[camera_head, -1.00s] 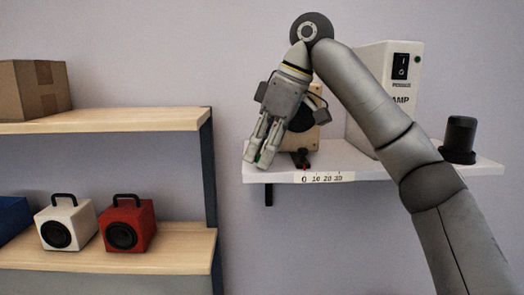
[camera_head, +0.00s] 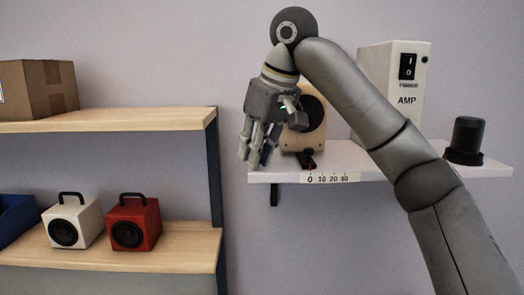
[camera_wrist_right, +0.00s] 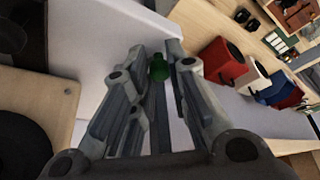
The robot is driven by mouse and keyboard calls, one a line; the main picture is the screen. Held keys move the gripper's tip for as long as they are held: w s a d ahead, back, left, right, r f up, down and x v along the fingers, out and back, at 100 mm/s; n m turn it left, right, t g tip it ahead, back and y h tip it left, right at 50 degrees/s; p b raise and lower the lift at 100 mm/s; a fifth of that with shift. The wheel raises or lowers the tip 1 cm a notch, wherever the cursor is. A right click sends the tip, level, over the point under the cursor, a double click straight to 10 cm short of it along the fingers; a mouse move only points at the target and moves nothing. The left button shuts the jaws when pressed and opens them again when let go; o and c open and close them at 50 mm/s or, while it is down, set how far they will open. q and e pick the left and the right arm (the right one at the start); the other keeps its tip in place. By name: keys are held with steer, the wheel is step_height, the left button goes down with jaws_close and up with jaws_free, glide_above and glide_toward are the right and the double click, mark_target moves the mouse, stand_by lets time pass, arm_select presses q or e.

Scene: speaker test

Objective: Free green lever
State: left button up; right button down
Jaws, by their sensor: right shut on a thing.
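The green lever shows in the wrist view as a green knob (camera_wrist_right: 158,68) between my right gripper's fingertips (camera_wrist_right: 157,52). A grey bar runs back from it between the fingers. My right gripper (camera_head: 256,158) is shut on it, fingers pointing down, at the left end of the white wall shelf (camera_head: 400,165). In the head view the fingers hide the lever. Behind the gripper stands a wood-fronted speaker (camera_head: 318,125) with a black cone, partly hidden. A small black piece (camera_head: 308,159) with a red pointer sits in front of it, near the 0 of the scale (camera_head: 332,178). My left gripper is not in view.
A white AMP box (camera_head: 406,112) and a black cylinder (camera_head: 466,140) stand on the wall shelf. At left, a wooden shelf unit (camera_head: 150,122) holds a cardboard box (camera_head: 50,90), a white speaker (camera_head: 84,222), a red speaker (camera_head: 140,225) and a blue bin (camera_head: 15,220).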

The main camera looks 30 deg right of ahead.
steer(key=m, duration=0.1)
steer(key=w+m+h, duration=0.1)
steer(key=m, duration=0.1)
steer(key=a+m, duration=0.1)
steer(key=shift+w+h, duration=0.3)
steer(key=shift+h, duration=0.1)
steer(key=shift+w+a+m+h, duration=0.1)
steer(key=shift+w+m+h, duration=0.25)
steer(key=shift+m, duration=0.65)
steer(key=shift+w+m+h, duration=0.35)
steer(key=shift+m, duration=0.65)
steer(key=c, duration=1.4)
jaws_free()
steer(key=shift+w, duration=0.1)
steer(key=shift+r, duration=0.1)
steer(key=v, duration=1.1)
steer(key=shift+a+r, duration=0.1)
steer(key=shift+r, duration=0.3)
